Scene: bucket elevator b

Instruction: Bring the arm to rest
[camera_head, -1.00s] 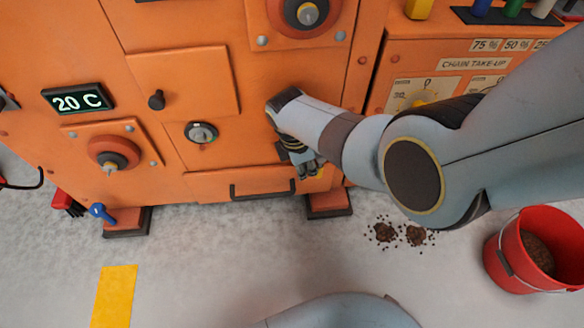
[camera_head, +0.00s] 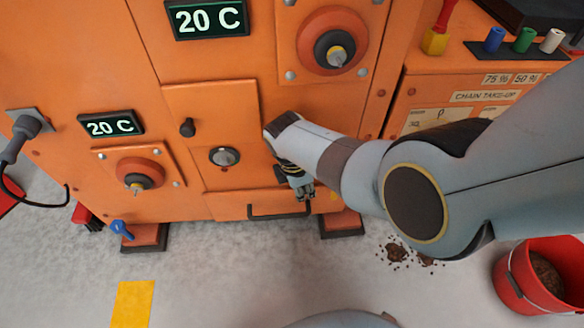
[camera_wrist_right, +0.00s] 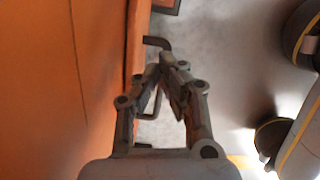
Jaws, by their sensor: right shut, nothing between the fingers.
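My right arm (camera_head: 345,170) reaches in from the right in the head view, in front of the orange machine (camera_head: 240,115). My right gripper (camera_head: 304,193) points down close to the machine's front, near the right end of the dark bar handle (camera_head: 279,214). In the right wrist view the fingers of my right gripper (camera_wrist_right: 172,65) come together at the tips, with nothing between them. The orange panel (camera_wrist_right: 60,80) is just left of the fingers there. I cannot tell whether the gripper touches the machine. My left gripper is in neither view.
A red bucket (camera_head: 512,282) with brown material stands on the floor at the lower right. Spilled brown grains (camera_head: 398,253) lie left of it. A plug with a cable (camera_head: 22,138) is at the far left. Grey floor (camera_head: 230,275) is open before the machine, beside a yellow strip (camera_head: 132,303).

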